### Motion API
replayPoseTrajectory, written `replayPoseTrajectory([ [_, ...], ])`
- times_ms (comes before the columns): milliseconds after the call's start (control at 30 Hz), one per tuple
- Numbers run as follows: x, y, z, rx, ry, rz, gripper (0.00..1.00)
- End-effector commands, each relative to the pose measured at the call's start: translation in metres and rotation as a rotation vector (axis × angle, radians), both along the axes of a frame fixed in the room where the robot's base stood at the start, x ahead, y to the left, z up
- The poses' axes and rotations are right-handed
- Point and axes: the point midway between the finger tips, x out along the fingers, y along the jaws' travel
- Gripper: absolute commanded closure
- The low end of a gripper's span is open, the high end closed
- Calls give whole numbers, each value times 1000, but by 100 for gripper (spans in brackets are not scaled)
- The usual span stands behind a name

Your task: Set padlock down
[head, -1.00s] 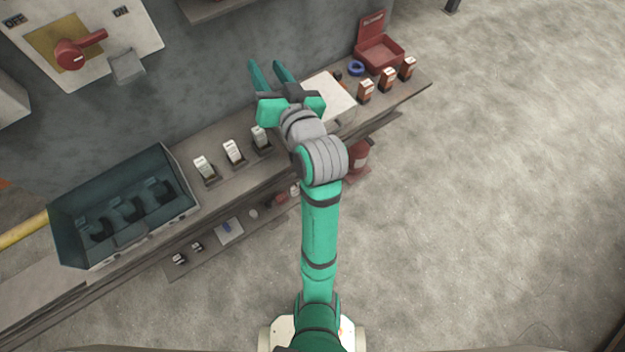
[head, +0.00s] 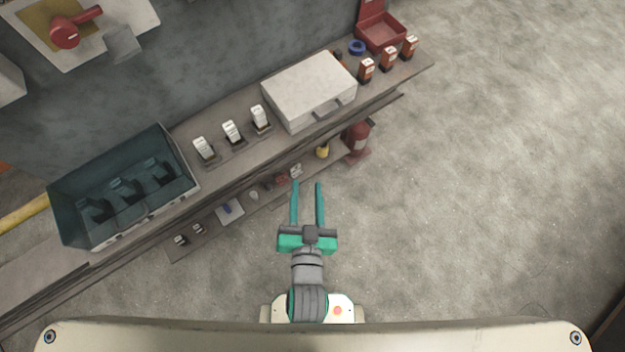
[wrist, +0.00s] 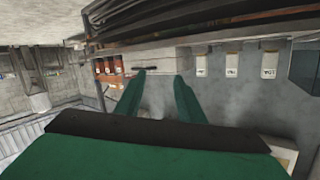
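My gripper (head: 307,185) is open in the head view, its two green fingers apart with nothing between them. It is in front of the bench, over the lower shelf's front edge as seen from above. The wrist view also shows the fingers (wrist: 158,78) apart and empty. I cannot pick out the padlock for certain. Several small red-brown blocks with white labels (head: 388,59) stand at the bench's right end; I cannot tell whether they are padlocks. They also show in the wrist view (wrist: 108,66).
The bench (head: 225,172) holds a dark open-topped case (head: 120,236), three white labelled blocks (head: 232,132), a white case (head: 305,85), a blue ring (head: 357,47) and an open red box (head: 380,35). A red switch handle (head: 66,35) is on the wall. The floor at right is clear.

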Motion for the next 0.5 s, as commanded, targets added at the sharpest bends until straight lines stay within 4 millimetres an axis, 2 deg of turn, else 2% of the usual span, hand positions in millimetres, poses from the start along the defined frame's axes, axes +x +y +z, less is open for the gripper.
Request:
replayPoseTrajectory([
  [33,-20,-2,-6,-24,15,-3,65],
  [100,-44,-6,-9,-62,20,-5,65],
  [300,-104,-12,-7,-163,26,9,65],
  [500,-137,-15,0,-223,25,29,65],
])
